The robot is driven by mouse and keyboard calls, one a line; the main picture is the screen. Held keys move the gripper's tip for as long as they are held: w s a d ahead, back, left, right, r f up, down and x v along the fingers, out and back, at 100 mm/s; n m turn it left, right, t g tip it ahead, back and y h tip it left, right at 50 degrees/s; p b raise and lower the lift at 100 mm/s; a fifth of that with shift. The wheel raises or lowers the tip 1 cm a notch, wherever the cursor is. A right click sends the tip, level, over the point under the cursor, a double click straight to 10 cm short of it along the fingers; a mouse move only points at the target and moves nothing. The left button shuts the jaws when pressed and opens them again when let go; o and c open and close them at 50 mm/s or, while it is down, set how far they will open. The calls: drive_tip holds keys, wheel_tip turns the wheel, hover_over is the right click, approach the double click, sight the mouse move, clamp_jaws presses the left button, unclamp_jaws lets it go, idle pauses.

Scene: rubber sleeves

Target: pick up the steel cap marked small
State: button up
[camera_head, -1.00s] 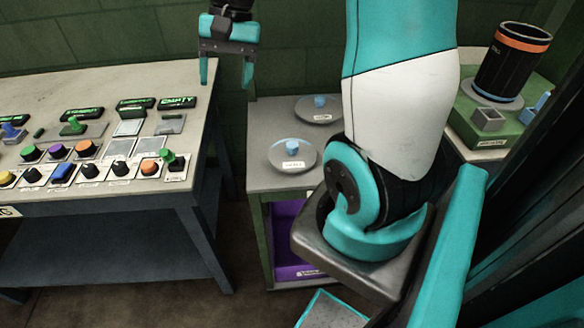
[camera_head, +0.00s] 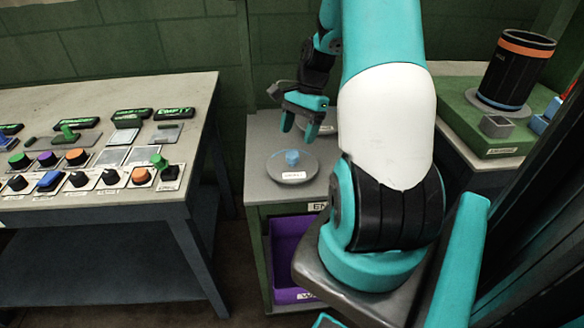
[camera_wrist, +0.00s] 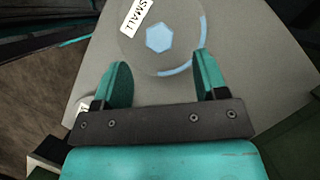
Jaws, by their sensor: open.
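The steel cap marked small (camera_head: 292,178) is a round grey disc with a blue hexagonal knob, lying flat near the front of the grey stand. In the wrist view the same cap (camera_wrist: 178,52) shows its SMALL label, knob and a light blue arc at its rim, just beyond the fingertips. My gripper (camera_head: 297,126) is open and empty, above and behind the cap in the head view. The wrist view shows my gripper (camera_wrist: 162,75) with its two teal fingers apart, not touching the cap.
A second disc (camera_head: 326,128) lies farther back on the stand (camera_head: 258,135), mostly hidden by my gripper. A purple bin (camera_head: 288,245) sits below. A control table (camera_head: 150,205) stands left; a green platform (camera_head: 470,125) with a dark cylinder (camera_head: 515,72) stands right.

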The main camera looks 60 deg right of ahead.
sight(292, 154)
drive_tip(key=shift+x, duration=3.5)
drive_tip(key=shift+s+d, duration=0.1)
drive_tip(key=c, duration=1.2)
